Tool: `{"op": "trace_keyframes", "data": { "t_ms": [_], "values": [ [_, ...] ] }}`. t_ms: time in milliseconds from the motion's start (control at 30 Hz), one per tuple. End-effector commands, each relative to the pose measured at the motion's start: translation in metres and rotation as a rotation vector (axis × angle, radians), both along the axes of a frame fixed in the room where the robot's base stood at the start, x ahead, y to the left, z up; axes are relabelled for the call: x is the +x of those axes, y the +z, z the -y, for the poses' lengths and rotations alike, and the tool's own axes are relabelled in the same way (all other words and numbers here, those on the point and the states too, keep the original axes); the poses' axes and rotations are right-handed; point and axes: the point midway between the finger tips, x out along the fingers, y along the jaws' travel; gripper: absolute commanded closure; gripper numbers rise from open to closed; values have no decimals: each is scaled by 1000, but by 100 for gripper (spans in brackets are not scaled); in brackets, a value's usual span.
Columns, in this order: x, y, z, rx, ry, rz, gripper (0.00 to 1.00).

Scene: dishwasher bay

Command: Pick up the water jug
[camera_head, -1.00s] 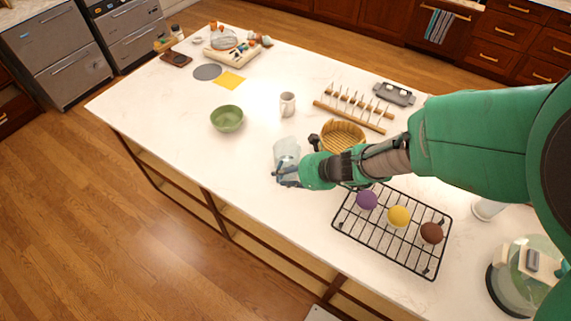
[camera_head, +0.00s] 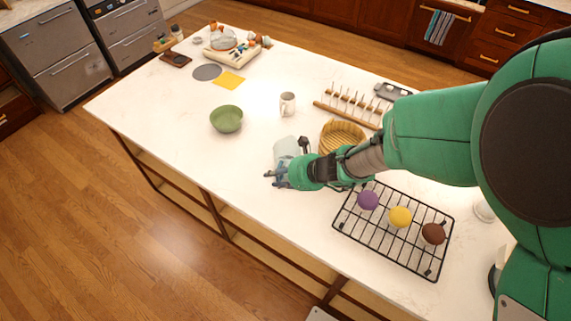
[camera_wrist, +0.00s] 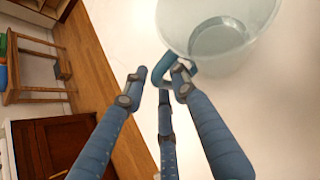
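The water jug (camera_head: 286,147) is clear and bluish and stands upright on the white counter, partly hidden behind my gripper in the head view. In the wrist view, the jug (camera_wrist: 215,30) is at the top right, cut off by the frame edge, with water or a tinted base inside. Its blue handle (camera_wrist: 163,66) points towards my fingers. My gripper (camera_head: 273,180) is low beside the jug on its near side. In the wrist view, my gripper (camera_wrist: 158,78) has its blue fingers spread, with the handle at their tips, closest to the right finger. I cannot tell whether they touch.
A wire rack (camera_head: 378,238) with purple, yellow and brown round items lies to the right. A wicker basket (camera_head: 342,133) stands right behind my wrist. A green bowl (camera_head: 227,119), a white mug (camera_head: 287,104) and a wooden peg rack (camera_head: 347,113) are farther back. The counter left of the jug is clear.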

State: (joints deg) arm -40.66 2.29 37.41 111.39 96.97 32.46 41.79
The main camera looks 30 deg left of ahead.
Motion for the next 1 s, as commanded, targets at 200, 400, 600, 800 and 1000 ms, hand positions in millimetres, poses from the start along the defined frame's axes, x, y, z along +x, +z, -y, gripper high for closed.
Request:
{"op": "trace_keyframes", "data": {
  "t_ms": [200,400,600,800,1000],
  "values": [
    [0,0,0,0,0,0,100],
    [0,1,0,1,0,1,100],
    [0,1,0,1,0,1,100],
    [0,2,0,1,0,1,100],
    [1,7,-1,2,0,1,100]
  ]
}}
